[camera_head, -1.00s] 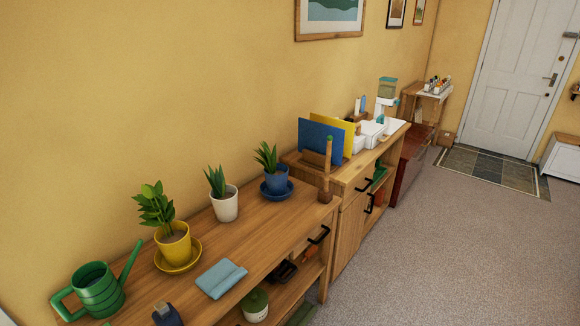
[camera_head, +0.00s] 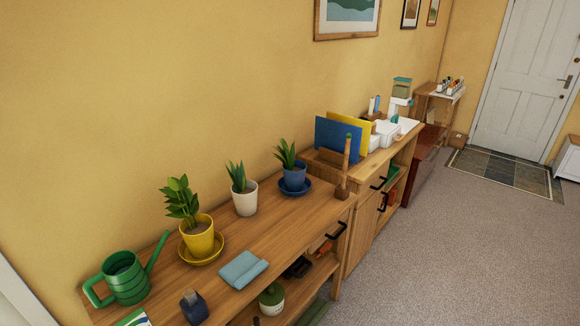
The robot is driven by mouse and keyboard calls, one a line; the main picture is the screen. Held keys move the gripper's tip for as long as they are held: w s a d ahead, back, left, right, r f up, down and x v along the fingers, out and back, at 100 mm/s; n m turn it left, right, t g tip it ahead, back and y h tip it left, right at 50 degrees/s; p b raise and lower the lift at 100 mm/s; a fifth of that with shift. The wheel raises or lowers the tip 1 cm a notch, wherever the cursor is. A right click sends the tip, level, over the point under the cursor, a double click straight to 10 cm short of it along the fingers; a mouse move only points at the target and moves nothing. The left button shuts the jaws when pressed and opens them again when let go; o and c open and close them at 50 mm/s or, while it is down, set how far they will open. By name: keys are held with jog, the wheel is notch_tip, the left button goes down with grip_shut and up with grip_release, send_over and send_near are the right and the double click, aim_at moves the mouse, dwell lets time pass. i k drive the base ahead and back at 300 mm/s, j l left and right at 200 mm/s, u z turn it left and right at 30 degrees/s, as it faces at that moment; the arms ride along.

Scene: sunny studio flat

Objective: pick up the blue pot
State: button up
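The blue pot (camera_head: 294,178) holds a spiky green plant (camera_head: 287,154) and stands upright on a blue saucer (camera_head: 296,191). It is at the far right end of the wooden sideboard (camera_head: 290,223), near the wall. A white pot (camera_head: 245,202) with a similar plant stands to its left. My gripper is not in view.
A yellow pot (camera_head: 197,240), green watering can (camera_head: 124,279), folded blue cloth (camera_head: 243,269) and dark blue bottle (camera_head: 194,307) share the sideboard. An upright wooden stick on a base (camera_head: 344,178) stands right of the blue pot. Carpet (camera_head: 440,250) to the right is clear.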

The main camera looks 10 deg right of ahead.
aim_at(295, 172)
jog(key=i+l+u, duration=0.15)
jog(key=i, duration=0.35)
jog(key=i+l+u, duration=0.1)
jog(key=i, duration=0.45)
jog(key=i+l+u, duration=0.15)
jog(key=i, duration=0.35)
jog(key=l, duration=0.1)
